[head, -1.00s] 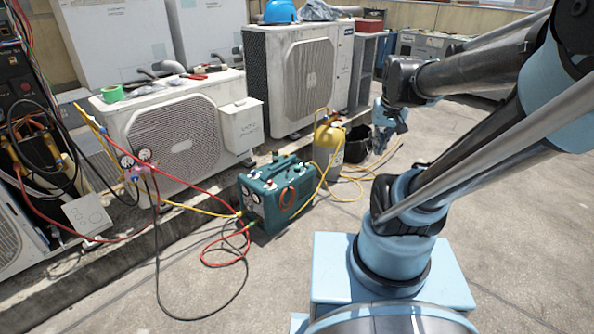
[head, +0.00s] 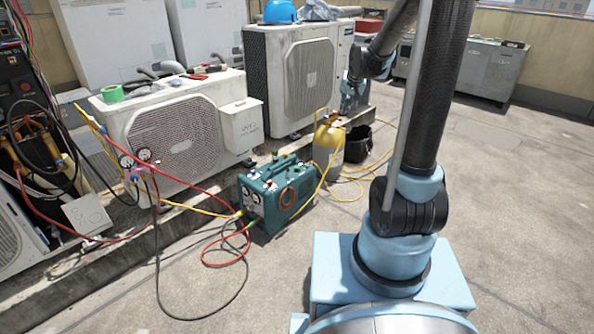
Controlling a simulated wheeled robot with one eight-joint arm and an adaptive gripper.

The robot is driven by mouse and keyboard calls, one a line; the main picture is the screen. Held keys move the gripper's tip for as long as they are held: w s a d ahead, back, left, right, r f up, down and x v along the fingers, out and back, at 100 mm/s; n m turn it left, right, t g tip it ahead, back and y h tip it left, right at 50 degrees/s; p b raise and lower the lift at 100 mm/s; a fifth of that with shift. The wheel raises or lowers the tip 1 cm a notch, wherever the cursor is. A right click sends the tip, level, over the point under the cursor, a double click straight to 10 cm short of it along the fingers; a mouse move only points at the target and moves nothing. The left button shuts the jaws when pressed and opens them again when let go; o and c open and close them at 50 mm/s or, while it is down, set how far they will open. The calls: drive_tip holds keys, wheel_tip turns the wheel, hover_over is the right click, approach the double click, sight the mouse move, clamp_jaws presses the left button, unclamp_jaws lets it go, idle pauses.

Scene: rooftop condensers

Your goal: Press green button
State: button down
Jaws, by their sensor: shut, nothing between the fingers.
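I cannot make out a green button in this view. A black control panel (head: 14,72) with a small red part and wires stands at the far left edge. A teal recovery machine (head: 277,195) with gauges and hoses sits on the ground in the middle. My gripper (head: 350,100) is small and far off, right of the rear condenser unit and above a black bucket. It is shut and holds nothing. It is well apart from both the panel and the teal machine.
White condenser units (head: 180,130) line the left and back. Red, yellow and black hoses (head: 225,250) lie across the ground around the teal machine. A yellow-topped cylinder (head: 327,150) and a black bucket (head: 358,144) stand behind it. The concrete at right is clear.

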drive_tip(key=w+a+f, duration=0.3)
drive_tip(key=w, duration=0.3)
drive_tip(key=w+a+f, duration=0.2)
drive_tip(key=w+f, duration=0.1)
drive_tip(key=w, duration=0.3)
drive_tip(key=m+t+y, duration=0.2)
drive_tip(key=t+y, duration=0.1)
hover_over(297, 168)
drive_tip(key=w+d, duration=0.1)
drive_tip(key=w, duration=0.1)
wheel_tip(297, 168, down, 29)
drive_tip(key=shift+s+f, duration=0.2)
drive_tip(key=shift+f, duration=0.25)
drive_tip(key=shift+f, duration=4.35)
drive_tip(key=shift+f, duration=0.1)
